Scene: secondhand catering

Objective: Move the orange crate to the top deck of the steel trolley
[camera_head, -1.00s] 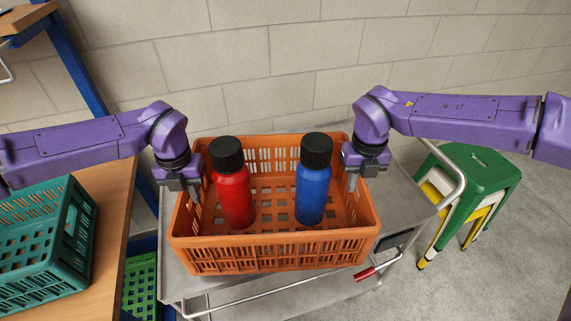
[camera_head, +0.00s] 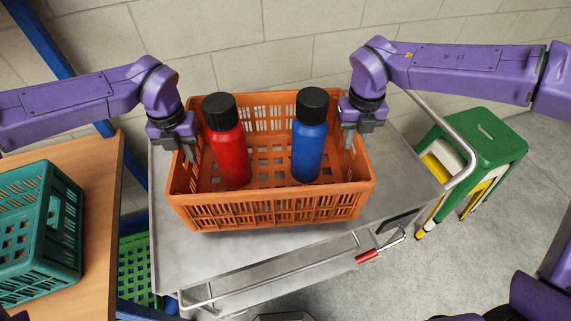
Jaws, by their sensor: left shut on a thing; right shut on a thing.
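The orange crate (camera_head: 275,211) is in the middle of the view, over the top deck of the steel trolley (camera_head: 245,258). It holds a red bottle (camera_head: 228,150) and a blue bottle (camera_head: 308,145), both with black caps and both upright. My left gripper (camera_head: 190,155) is shut on the crate's left wall. My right gripper (camera_head: 347,140) is shut on its right wall. Bare deck shows in front of the crate and at both sides. I cannot tell whether the crate's base touches the deck.
A wooden table (camera_head: 98,215) with a teal crate (camera_head: 35,235) stands at the left. A green crate (camera_head: 137,268) sits low beside the trolley. Stacked stools with a green top (camera_head: 485,135) stand at the right. The block wall is behind.

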